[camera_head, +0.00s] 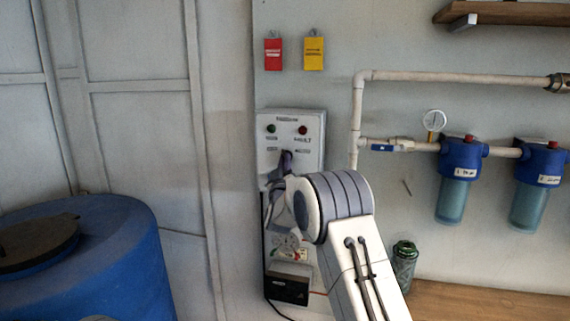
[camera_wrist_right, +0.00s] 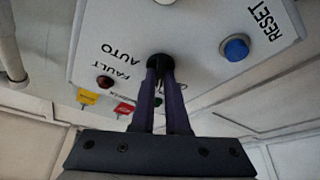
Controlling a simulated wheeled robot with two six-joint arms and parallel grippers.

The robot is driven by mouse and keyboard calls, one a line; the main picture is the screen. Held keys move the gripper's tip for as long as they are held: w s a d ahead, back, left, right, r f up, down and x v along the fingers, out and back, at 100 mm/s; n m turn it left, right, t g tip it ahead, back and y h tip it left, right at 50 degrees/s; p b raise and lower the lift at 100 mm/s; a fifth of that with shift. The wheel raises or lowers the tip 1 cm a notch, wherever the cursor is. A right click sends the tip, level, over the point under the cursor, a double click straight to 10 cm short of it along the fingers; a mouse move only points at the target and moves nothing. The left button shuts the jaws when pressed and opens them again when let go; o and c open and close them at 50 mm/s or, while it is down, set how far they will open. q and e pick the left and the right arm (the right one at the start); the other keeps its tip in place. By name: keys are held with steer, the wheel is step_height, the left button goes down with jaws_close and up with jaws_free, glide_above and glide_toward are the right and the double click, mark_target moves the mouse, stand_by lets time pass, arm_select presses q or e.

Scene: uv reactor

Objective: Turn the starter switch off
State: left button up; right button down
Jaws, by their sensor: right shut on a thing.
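The grey starter box (camera_head: 316,150) is on the wall left of the pipes, with a green lamp (camera_head: 271,128) and a red lamp (camera_head: 303,130) on its face. My right gripper (camera_head: 286,160) is at the box's front. In the right wrist view, the fingers of my right gripper (camera_wrist_right: 161,76) are shut on the black switch knob (camera_wrist_right: 158,61), beside the word AUTO. The fingers hide part of the knob, so I cannot tell where it points. My left gripper is not in view.
A blue RESET button (camera_wrist_right: 234,47) is near the knob. White pipes (camera_head: 357,110) and blue filter housings (camera_head: 461,155) are on the right. A blue barrel (camera_head: 110,260) stands at lower left. A green bottle (camera_head: 404,262) stands by the wooden bench (camera_head: 470,303). Red and yellow tags hang above the box.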

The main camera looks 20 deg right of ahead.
steer(key=shift+f, duration=0.1)
steer(key=c, duration=0.9)
jaws_free()
steer(key=shift+s+a, duration=0.1)
steer(key=b+v, duration=0.4)
steer(key=v, duration=0.6)
steer(key=shift+s, duration=0.1)
